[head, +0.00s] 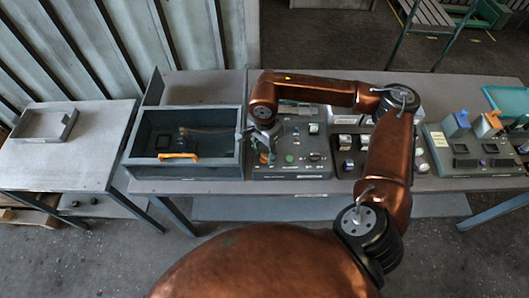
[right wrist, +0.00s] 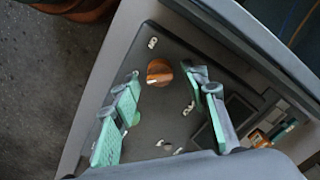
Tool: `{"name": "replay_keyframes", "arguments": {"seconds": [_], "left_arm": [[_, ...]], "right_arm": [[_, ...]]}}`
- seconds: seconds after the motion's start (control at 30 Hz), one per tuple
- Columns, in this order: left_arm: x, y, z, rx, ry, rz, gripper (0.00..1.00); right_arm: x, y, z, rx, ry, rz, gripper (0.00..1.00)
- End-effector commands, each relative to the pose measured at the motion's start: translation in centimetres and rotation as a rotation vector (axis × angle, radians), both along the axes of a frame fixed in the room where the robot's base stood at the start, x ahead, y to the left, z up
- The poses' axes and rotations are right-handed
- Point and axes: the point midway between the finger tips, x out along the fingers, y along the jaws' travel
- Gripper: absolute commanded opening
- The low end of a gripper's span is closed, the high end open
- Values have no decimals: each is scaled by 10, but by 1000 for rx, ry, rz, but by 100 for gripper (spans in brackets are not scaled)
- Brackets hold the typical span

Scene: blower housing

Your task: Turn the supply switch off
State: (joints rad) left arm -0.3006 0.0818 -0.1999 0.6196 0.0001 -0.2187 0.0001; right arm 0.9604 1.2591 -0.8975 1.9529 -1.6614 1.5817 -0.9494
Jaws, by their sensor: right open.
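In the right wrist view, an orange rotary knob (right wrist: 159,71) with a white mark at its lower left edge sits on a dark grey panel (right wrist: 165,40). It looks like the supply switch, but its lettering is too small to read. My right gripper (right wrist: 161,76) is open and empty, with green-padded fingers. The knob shows between the fingertips, and I see no contact. My left gripper is not in view.
An open grey bin (head: 180,170) with an orange handle (head: 178,156) stands just left of the panel. Right of it are a dark tray of small parts (head: 347,160) and another panel with coloured parts (head: 470,158). A side table (head: 60,165) holds a shallow tray (head: 45,124).

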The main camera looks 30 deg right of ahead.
Motion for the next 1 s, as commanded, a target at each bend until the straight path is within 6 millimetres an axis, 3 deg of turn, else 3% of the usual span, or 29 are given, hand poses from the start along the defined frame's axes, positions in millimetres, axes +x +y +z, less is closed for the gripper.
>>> {"name": "replay_keyframes", "arguments": {"seconds": [0.17,0.63,1.0], "left_arm": [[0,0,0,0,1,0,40],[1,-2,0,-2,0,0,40],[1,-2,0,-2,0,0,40]], "right_arm": [[1,0,17,1,-5,0,41],[1,0,105,0,-4,0,41],[0,0,120,0,0,0,41]]}}
